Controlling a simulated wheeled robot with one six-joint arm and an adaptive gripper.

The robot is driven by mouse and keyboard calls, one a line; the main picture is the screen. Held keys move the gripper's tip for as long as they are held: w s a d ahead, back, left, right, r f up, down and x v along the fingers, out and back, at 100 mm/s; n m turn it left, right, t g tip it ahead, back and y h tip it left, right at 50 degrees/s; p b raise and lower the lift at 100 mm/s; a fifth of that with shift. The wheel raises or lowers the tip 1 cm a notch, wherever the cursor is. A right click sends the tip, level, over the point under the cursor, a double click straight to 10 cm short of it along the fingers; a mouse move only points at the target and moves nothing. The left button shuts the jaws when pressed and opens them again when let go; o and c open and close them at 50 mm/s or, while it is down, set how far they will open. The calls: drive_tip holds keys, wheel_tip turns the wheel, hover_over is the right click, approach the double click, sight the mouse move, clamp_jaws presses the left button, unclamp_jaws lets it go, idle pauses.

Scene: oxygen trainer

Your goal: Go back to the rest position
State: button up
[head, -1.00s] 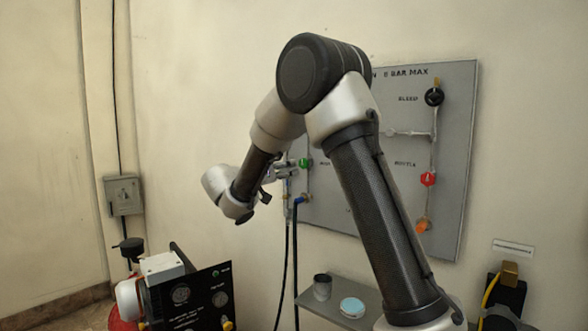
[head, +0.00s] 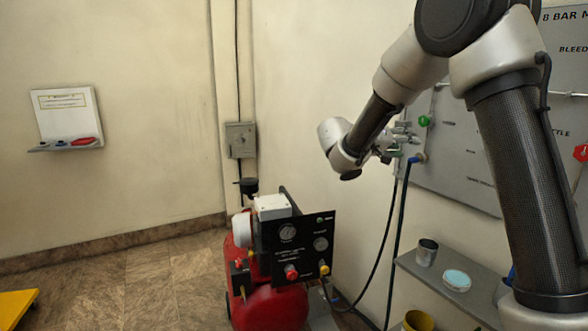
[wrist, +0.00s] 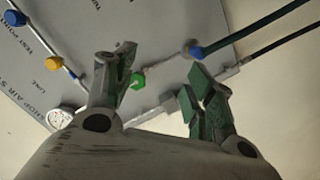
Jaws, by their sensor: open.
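My gripper (head: 398,146) is at the end of my raised arm, in front of the left part of the grey wall panel (head: 450,160). Its jaws are open and empty. In the wrist view my gripper (wrist: 160,88) shows its two green-padded fingers spread apart. A green knob (wrist: 138,80) appears between them, close to the left finger; whether they touch it cannot be told. In the head view the green knob (head: 425,121) is just right of and above my gripper. The wrist view also shows a yellow knob (wrist: 54,62), a blue knob (wrist: 15,18) and a gauge (wrist: 60,118).
Dark hoses hang from the panel; one has a blue fitting (head: 418,158). A red compressor (head: 270,303) stands on the floor below my gripper. A small shelf (head: 425,274) holds a metal cup (head: 427,252) and a blue-topped dish (head: 457,280).

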drive_tip(key=s+d+f+n+g+y, duration=0.2)
drive_tip(key=s+f+n+g+y, duration=0.15)
drive_tip(key=s, duration=0.75)
drive_tip(key=s+d+f+n+g+y, duration=0.3)
drive_tip(key=s+f+y, duration=0.15)
drive_tip(key=s, duration=0.55)
drive_tip(key=s+a+r+m+t+y, duration=0.1)
drive_tip(key=s+t+y, duration=0.1)
drive_tip(key=s, duration=0.6)
drive_tip(key=s+a+r+m+t+y, duration=0.1)
drive_tip(key=s+y, duration=0.3)
drive_tip(key=s, duration=0.5)
drive_tip(key=shift+s+a+r+t+y, duration=0.25)
drive_tip(key=shift+a+r+t, duration=0.25)
drive_tip(key=shift+r+t, duration=0.25)
drive_tip(key=shift+m, duration=0.25)
